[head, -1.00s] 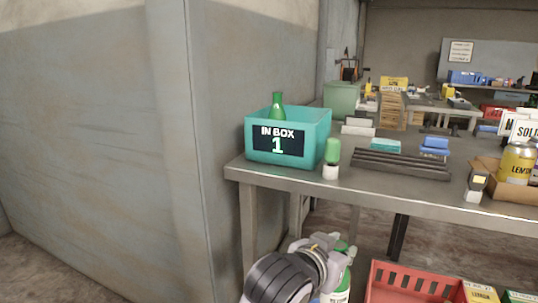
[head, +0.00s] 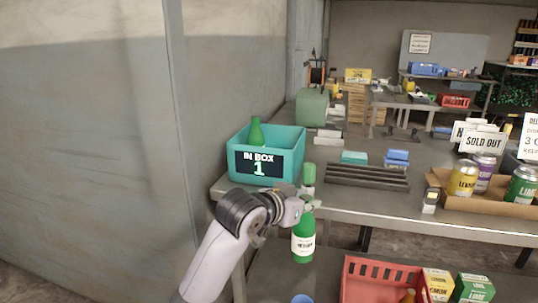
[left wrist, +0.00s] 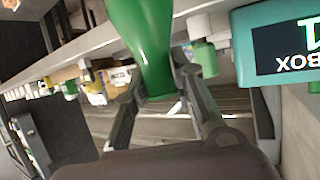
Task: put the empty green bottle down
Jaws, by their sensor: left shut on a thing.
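My left gripper (head: 306,204) is shut on the neck of a green bottle (head: 303,243) with a white label. The bottle hangs upright in front of the table's near edge, above the lower shelf. In the left wrist view the gripper's fingers (left wrist: 155,105) stand on either side of the green bottle (left wrist: 145,40). A teal box (head: 293,163) marked "IN BOX 1" sits on the table corner, left of and behind the gripper. Another green bottle (head: 256,132) stands in it; its base is hidden. My right gripper is not in view.
A small green-topped bottle (head: 309,175) stands on the table (head: 370,206) just behind the gripper. A dark ribbed rack (head: 366,177) and a cardboard tray (head: 490,208) of cans lie farther right. A red crate (head: 383,272) is below. A grey wall (head: 90,150) fills the left.

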